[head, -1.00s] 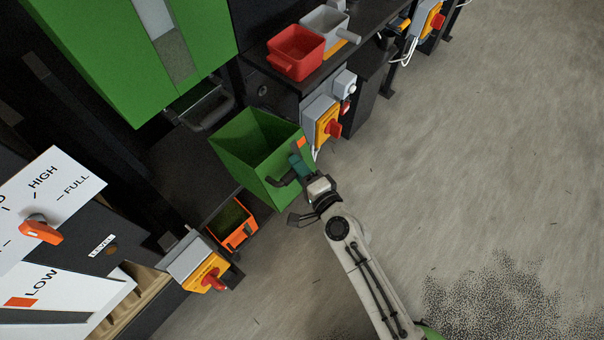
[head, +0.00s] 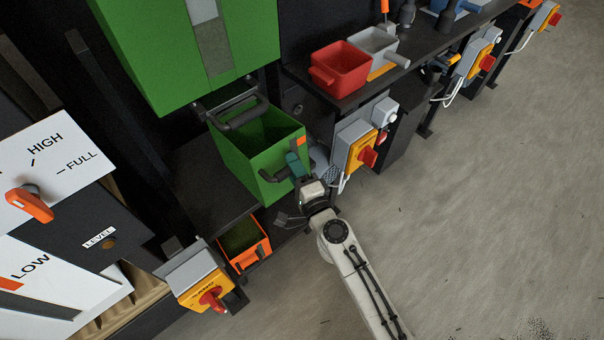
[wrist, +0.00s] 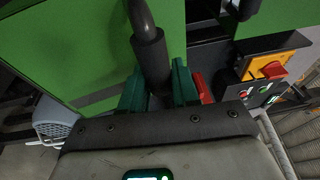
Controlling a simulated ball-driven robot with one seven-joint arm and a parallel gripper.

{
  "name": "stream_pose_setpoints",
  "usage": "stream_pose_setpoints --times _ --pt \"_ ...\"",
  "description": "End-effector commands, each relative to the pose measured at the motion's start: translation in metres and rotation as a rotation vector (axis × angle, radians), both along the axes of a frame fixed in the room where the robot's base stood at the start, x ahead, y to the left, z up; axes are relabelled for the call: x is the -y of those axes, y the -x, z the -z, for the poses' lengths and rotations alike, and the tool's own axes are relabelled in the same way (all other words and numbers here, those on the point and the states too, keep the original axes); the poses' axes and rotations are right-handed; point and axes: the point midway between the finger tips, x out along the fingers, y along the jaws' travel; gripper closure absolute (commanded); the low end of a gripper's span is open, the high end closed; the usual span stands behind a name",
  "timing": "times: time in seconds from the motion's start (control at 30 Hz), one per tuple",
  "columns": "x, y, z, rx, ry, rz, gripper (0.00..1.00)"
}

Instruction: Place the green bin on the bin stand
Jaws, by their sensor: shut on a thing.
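The green bin (head: 258,158) is an open box with a dark handle on its front face. In the head view it sits over a dark shelf, the bin stand (head: 213,170), below a large green machine housing. I cannot tell whether its underside touches the shelf. My gripper (head: 297,167) is shut on the bin's handle. In the wrist view the teal fingers (wrist: 158,90) close on either side of the dark handle (wrist: 150,58), with the green bin wall (wrist: 75,50) behind.
An orange bin (head: 246,250) stands low on the left. A yellow switch box with a red knob (head: 360,148) is close to the bin's right. Red (head: 341,69) and grey (head: 372,47) tubs sit on the bench above. Open floor (head: 480,210) lies right.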

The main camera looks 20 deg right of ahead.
Motion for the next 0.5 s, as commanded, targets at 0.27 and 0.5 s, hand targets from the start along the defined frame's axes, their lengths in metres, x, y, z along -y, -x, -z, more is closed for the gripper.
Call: stream_pose_setpoints --times 0.27,0.5 --pt "-0.008 -0.007 -0.001 0.016 -0.003 -0.006 1.00" --pt "-0.013 -0.012 0.000 0.027 -0.008 -0.008 1.00"
